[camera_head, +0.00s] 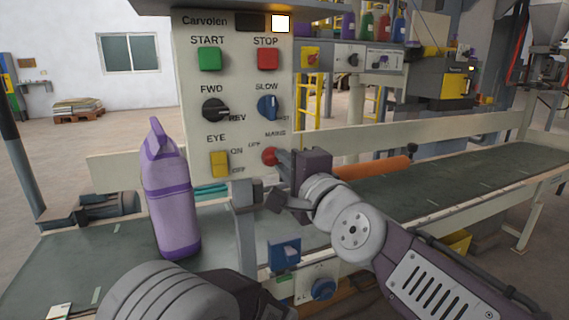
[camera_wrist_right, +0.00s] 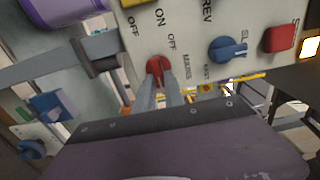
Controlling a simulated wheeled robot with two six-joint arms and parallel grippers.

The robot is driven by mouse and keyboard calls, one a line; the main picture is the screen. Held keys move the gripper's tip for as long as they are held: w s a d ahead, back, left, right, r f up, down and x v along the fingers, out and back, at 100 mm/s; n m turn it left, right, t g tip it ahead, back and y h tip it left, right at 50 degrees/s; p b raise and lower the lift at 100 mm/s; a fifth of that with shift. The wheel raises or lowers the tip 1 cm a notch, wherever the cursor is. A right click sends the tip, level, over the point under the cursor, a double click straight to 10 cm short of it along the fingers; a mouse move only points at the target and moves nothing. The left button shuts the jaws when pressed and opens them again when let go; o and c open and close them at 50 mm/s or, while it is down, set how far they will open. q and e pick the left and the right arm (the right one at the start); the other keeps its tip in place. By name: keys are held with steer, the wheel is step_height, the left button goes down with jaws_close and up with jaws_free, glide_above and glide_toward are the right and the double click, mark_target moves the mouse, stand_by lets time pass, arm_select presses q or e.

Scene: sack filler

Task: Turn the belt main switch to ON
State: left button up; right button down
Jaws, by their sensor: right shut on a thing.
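The red mains knob (camera_head: 269,156) sits at the lower right of the cream control panel (camera_head: 190,120), under a MAINS label with OFF to its upper left. It also shows in the wrist view (camera_wrist_right: 154,64). My right gripper (camera_head: 282,158) has come in from the right and is shut on this knob. In the wrist view its two grey fingers (camera_wrist_right: 159,82) close on the knob from either side. The fingers hide part of the knob, and I cannot tell which mark it points to. My left arm shows at the bottom, but its gripper is out of view.
A purple bottle (camera_head: 168,200) stands on the belt to the left. A grey bracket (camera_head: 243,225) stands below the panel.

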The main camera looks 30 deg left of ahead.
steer(key=c, duration=1.4)
jaws_free()
steer(key=shift+c, duration=0.2)
steer(key=v, duration=0.9)
